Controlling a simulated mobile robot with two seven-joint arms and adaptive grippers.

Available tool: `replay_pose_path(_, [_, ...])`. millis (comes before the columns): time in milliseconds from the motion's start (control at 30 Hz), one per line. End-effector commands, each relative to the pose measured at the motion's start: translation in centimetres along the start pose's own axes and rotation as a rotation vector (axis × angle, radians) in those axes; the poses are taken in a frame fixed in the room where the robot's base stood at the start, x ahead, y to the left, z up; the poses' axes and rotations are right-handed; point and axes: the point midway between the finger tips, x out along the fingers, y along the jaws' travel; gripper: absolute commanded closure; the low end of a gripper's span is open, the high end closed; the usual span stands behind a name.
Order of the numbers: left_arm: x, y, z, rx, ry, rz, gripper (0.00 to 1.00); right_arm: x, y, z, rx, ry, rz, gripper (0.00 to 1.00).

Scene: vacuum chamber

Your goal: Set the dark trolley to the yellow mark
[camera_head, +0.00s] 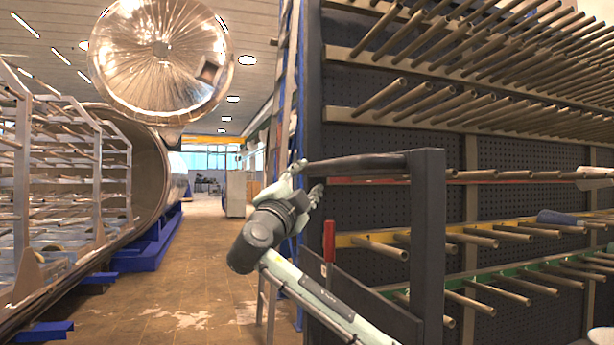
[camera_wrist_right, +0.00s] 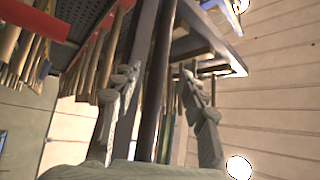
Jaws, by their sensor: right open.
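The dark trolley (camera_head: 427,230) is a tall black pegboard rack with rows of brown pegs, filling the right half of the head view. Its dark handle bar (camera_head: 358,166) sticks out to the left from a black upright. My right gripper (camera_head: 309,178) is open at the handle's left end. In the right wrist view, the open fingers of my right gripper (camera_wrist_right: 158,74) stand on either side of the handle bar (camera_wrist_right: 155,90); I cannot tell whether they touch it. My left gripper is out of view. I cannot make out a yellow mark on the floor.
A metal rack (camera_head: 98,180) stands at the left before a large open cylindrical chamber (camera_head: 150,175) on blue supports (camera_head: 150,245). A round shiny lid (camera_head: 160,60) hangs above. The tiled floor (camera_head: 190,285) between chamber and trolley is clear. A ladder (camera_head: 285,100) stands behind the trolley.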

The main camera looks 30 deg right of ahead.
Motion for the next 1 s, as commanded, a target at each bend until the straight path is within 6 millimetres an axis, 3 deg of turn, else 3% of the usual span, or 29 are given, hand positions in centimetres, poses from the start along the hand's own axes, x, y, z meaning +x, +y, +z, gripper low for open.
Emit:
replay_pose_path(133, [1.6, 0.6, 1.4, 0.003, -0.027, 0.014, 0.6, 2.2, -0.2, -0.3, -0.001, 0.005, 0.001, 0.57])
replay_pose_path(433, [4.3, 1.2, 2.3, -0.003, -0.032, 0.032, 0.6, 6.6, -0.1, -0.1, -0.003, 0.001, 0.002, 0.57])
replay_pose_path(833, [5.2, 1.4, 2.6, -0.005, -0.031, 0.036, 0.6, 7.5, 0.1, 0.0, 0.0, -0.001, 0.003, 0.57])
replay_pose_path(1000, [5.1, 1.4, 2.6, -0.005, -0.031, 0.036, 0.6, 7.5, 0.1, 0.0, -0.001, -0.002, 0.003, 0.77])
